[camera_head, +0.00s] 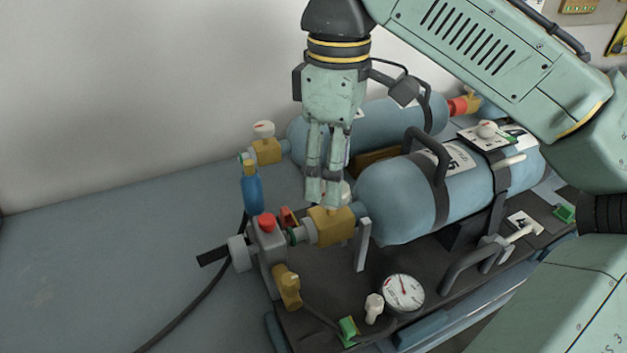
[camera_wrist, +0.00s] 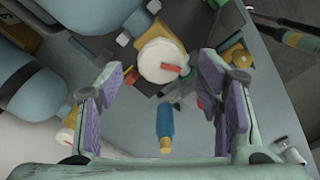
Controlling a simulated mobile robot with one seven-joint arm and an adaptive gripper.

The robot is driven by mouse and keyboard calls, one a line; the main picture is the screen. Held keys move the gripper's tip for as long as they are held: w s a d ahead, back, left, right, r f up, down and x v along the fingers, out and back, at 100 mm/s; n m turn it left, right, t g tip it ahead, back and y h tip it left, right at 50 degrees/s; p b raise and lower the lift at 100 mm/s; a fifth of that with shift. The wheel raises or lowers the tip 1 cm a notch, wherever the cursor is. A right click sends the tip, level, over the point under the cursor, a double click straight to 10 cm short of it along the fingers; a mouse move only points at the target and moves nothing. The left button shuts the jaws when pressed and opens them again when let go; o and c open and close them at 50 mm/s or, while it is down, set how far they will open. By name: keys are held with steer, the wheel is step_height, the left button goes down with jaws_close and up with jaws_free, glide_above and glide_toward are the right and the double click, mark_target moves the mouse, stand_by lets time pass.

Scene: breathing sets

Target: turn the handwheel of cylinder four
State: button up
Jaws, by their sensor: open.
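The front blue cylinder (camera_head: 400,195) lies on its rack, with a brass valve (camera_head: 328,228) at its left end. I cannot read its number surely. Its white handwheel (camera_head: 345,192) is mostly hidden behind my fingers in the head view. In the wrist view the handwheel (camera_wrist: 160,66) is a round white knob with a red mark, lying between the fingertips in the picture. My gripper (camera_head: 323,195) points down just above the valve, open and empty. I cannot tell whether the fingertips reach down around the wheel.
A second blue cylinder (camera_head: 375,125) lies behind, with its own white handwheel (camera_head: 264,129) at its left end. A blue hose fitting (camera_head: 252,190) stands left of my fingers. A regulator block (camera_head: 270,248) and a gauge (camera_head: 404,292) are in front.

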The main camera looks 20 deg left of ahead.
steer(key=shift+f, duration=1.25)
steer(key=shift+d, duration=0.1)
steer(key=c, duration=1.2)
